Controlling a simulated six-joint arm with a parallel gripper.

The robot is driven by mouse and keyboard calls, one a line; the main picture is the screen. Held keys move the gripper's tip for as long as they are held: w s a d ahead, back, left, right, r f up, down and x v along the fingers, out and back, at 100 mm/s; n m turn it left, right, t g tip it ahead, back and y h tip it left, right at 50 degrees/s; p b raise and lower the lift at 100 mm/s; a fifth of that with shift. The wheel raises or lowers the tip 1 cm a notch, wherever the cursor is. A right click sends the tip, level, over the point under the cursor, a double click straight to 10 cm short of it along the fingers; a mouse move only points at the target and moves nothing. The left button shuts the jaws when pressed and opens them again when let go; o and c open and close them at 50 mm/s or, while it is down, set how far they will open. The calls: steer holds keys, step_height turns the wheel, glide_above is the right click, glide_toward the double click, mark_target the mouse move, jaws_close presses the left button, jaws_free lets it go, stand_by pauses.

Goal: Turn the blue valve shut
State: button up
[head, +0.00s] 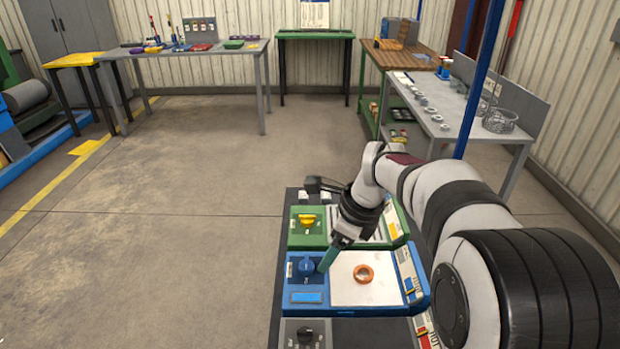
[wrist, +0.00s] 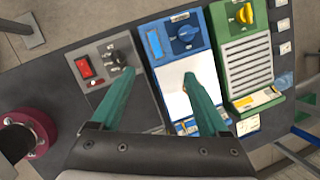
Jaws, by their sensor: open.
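The blue valve (head: 306,266) is a round blue knob on the left part of a blue panel (head: 305,284). In the wrist view the blue valve (wrist: 187,35) lies beyond my fingertips, ahead of the right finger, and neither finger is around it. My gripper (wrist: 159,73) has two teal fingers spread wide with nothing between them. In the head view my gripper (head: 326,264) comes down just right of the valve, over the blue panel; whether a finger touches anything there I cannot tell.
A green panel with a yellow valve (head: 307,220) is behind the blue one. A grey panel in front carries a black knob (head: 305,335) and a red switch (wrist: 84,67). Floor to the left is clear.

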mark_target(308, 263)
steer(key=w+f+m, duration=0.4)
steer(key=w, duration=0.3)
steer(key=shift+t, duration=0.4)
steer(key=x, duration=1)
steer(key=a+x, duration=0.1)
steer(key=x, duration=0.4)
steer(key=shift+r, duration=0.1)
steer(key=shift+w, duration=0.1)
jaws_close()
